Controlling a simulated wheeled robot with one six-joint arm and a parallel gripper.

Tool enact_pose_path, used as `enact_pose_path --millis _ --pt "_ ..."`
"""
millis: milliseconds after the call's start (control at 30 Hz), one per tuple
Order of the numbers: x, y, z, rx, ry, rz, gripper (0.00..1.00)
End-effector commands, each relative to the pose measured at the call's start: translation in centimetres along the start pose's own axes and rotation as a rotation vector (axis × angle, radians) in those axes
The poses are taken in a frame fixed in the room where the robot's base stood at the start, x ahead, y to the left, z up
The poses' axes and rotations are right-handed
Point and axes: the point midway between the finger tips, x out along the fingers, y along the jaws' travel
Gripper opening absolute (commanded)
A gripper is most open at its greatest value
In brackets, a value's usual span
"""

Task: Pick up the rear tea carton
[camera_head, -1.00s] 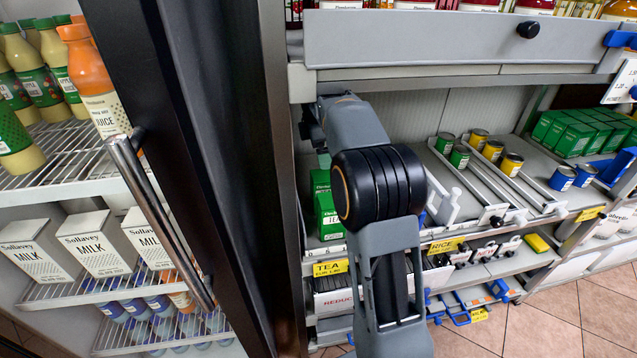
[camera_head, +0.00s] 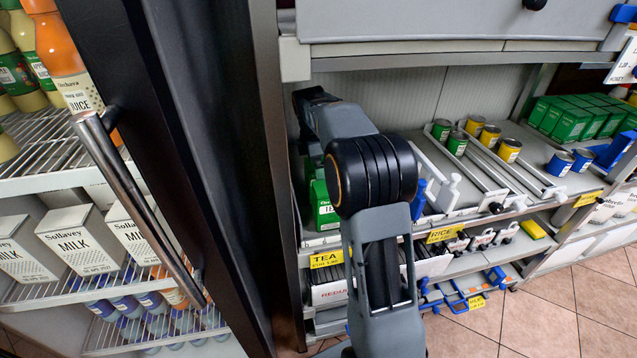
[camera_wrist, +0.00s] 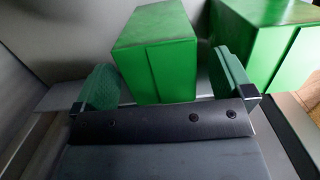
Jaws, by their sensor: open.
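In the wrist view a plain green carton (camera_wrist: 158,50) stands between the spread fingers of my gripper (camera_wrist: 166,68). The gripper is open, with a greenish finger on either side of this carton; whether either touches it I cannot tell. A second green carton (camera_wrist: 262,42) stands to the right, beyond the right finger. In the head view a green tea carton (camera_head: 325,207) with a white label stands at the shelf front, left of my arm. My arm hides most of the space behind it, and my gripper does not show there.
A dark door frame (camera_head: 240,150) stands close on the left of the tea lane. A yellow tea price tag (camera_head: 327,259) is on the shelf edge. An upper shelf (camera_head: 420,62) is overhead.

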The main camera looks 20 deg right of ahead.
Motion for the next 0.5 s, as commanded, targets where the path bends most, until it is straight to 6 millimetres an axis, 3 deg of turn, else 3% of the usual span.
enact_pose_path --millis 200,500 --pt "2.1 0.0 0.0 -0.001 0.0 0.002 0.99" --pt "2.2 0.0 0.0 -0.001 0.0 0.002 0.97"
